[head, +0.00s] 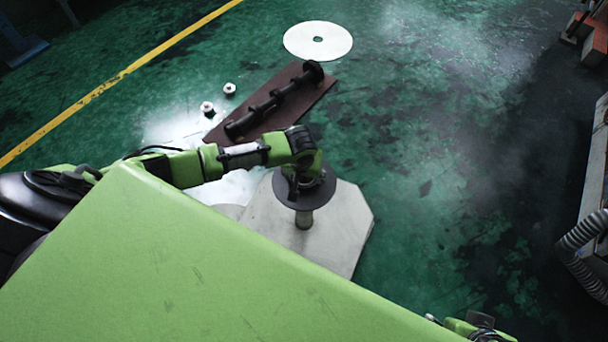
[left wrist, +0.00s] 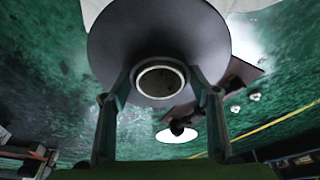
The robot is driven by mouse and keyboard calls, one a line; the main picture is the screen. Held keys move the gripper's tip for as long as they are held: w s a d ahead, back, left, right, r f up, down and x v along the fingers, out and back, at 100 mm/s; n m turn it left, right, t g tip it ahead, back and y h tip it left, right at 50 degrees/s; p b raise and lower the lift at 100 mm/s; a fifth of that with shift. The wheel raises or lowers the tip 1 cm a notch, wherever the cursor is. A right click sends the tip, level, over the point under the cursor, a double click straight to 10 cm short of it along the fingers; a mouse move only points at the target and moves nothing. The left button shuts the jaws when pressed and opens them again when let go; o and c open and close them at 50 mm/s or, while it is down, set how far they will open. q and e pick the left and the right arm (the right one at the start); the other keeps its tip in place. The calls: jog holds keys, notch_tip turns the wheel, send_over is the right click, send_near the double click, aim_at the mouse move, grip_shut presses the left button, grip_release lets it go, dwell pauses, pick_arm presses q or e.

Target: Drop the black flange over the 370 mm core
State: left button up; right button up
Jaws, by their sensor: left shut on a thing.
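The black flange (head: 291,194) is a flat dark disc with a raised ring-shaped hub. It also fills the upper middle of the left wrist view (left wrist: 118,45). My left gripper (head: 305,176) is shut on its hub from above; in the left wrist view the two fingers (left wrist: 160,80) stand on either side of the hub. The core (head: 304,220) is an upright grey-brown post directly under the flange in the head view. Its top is hidden by the disc, so I cannot tell whether the flange touches it. My right gripper does not show.
The core stands on a pale angular plate (head: 345,225). Behind lies a brown board (head: 310,99) with a black shaft (head: 270,103), two small pale fittings (head: 207,108) and a white holed disc (head: 300,38). A grey hose (head: 580,238) is at right. The green floor between is clear.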

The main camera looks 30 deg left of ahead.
pick_arm(q)
jog(key=shift+f, duration=0.1)
dwell(0.3)
jog(key=o, duration=1.3)
jog(key=v, duration=1.2)
jog(key=shift+d, duration=0.1)
